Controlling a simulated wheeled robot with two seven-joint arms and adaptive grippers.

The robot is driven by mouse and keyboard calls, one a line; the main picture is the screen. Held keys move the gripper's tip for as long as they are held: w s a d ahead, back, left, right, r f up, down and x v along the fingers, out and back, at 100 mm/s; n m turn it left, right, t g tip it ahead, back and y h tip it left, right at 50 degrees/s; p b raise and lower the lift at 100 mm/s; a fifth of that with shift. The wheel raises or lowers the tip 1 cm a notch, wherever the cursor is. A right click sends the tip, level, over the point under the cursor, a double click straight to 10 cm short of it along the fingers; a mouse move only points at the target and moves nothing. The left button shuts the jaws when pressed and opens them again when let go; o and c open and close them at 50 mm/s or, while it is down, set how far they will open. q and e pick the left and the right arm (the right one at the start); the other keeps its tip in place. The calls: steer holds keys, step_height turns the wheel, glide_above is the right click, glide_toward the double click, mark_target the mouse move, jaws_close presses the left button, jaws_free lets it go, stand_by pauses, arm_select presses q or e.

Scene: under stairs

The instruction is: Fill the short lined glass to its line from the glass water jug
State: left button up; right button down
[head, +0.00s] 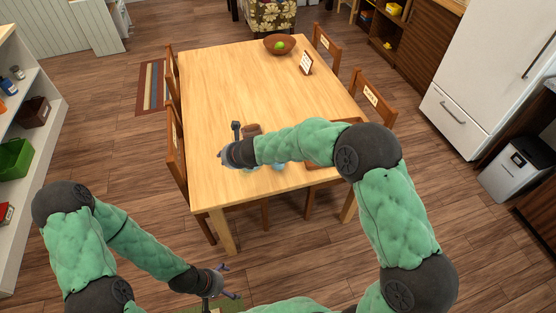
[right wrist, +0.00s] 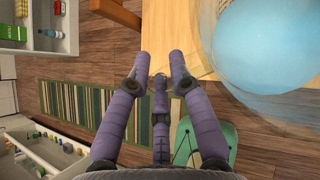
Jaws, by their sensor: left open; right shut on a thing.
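My right gripper (head: 232,152) reaches over the left part of the wooden table (head: 215,75). Its purple fingers show in the right wrist view (right wrist: 162,75), closed in. A large, clear, blue-tinted round body, the glass water jug (right wrist: 270,45), fills the right of that view, close beside the fingers. The grip point itself is hard to see. In the head view, bluish glass (head: 280,166) shows just below my right forearm, mostly hidden; I cannot tell jug from short glass there. No line is visible. My left gripper (head: 232,283) is open and empty, low in front of the table.
A brown item (head: 252,129) stands just behind my right gripper. A brown tray (head: 320,172) is partly hidden by my right arm.

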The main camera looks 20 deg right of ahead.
steer(key=shift+a+f, duration=0.1)
step_height(320, 180, up, 4)
steer(key=p, duration=0.4)
steer(key=shift+r, duration=0.25)
arm_select(q)
step_height(320, 180, up, 3)
steer(key=shift+r, duration=0.1)
arm_select(e)
steer(key=shift+f, duration=0.1)
stand_by(0.4)
